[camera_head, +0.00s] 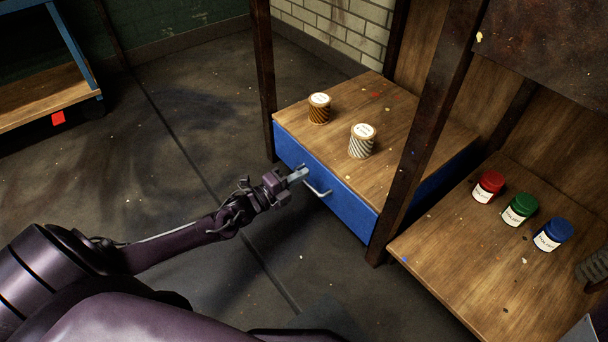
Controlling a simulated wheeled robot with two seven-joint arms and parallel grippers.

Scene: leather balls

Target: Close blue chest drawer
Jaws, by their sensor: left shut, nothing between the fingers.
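The blue chest drawer (345,205) has a blue front with a silver bar handle (317,189). Its front looks about level with the wooden top (400,112) of the chest; I cannot tell whether a small gap is left. My left gripper (303,174) is shut and empty. Its fingertips are at the drawer front, just left of the handle; I cannot tell whether they touch it.
Two thread spools, a brown one (319,109) and a white one (362,142), stand on the chest top. Red (488,187), green (520,209) and blue (552,235) jars stand on the shelf at right. A dark post (425,140) rises between. Floor at left is clear.

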